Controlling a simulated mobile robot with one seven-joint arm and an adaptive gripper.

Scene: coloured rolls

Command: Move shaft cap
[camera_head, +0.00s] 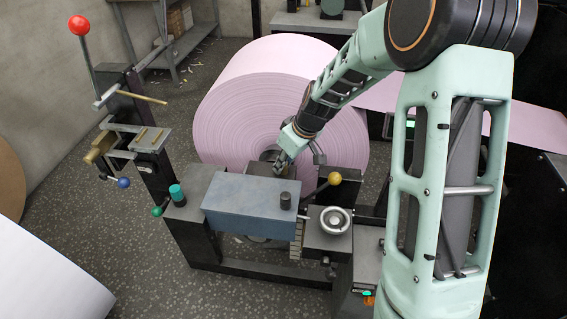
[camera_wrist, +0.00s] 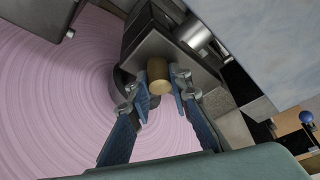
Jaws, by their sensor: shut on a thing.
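The shaft cap looks like a short brass-coloured cylinder (camera_wrist: 159,74) in the wrist view, between my fingertips. My gripper (camera_wrist: 161,88) is shut on its sides. The cap sits at the dark core in the middle of the pink roll's face; whether it still touches the shaft I cannot tell. In the head view my gripper (camera_head: 281,162) points down-left at the core of the pink roll (camera_head: 225,115), behind the blue-grey box. The cap cannot be made out clearly there.
The blue-grey box (camera_head: 245,200) stands close in front of my gripper. A yellow-knobbed lever (camera_head: 333,178) and a silver handwheel (camera_head: 334,218) are to its right. A red-knobbed lever (camera_head: 79,25) is at the left. A white roll (camera_head: 45,275) lies front left. Speckled floor is open at left.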

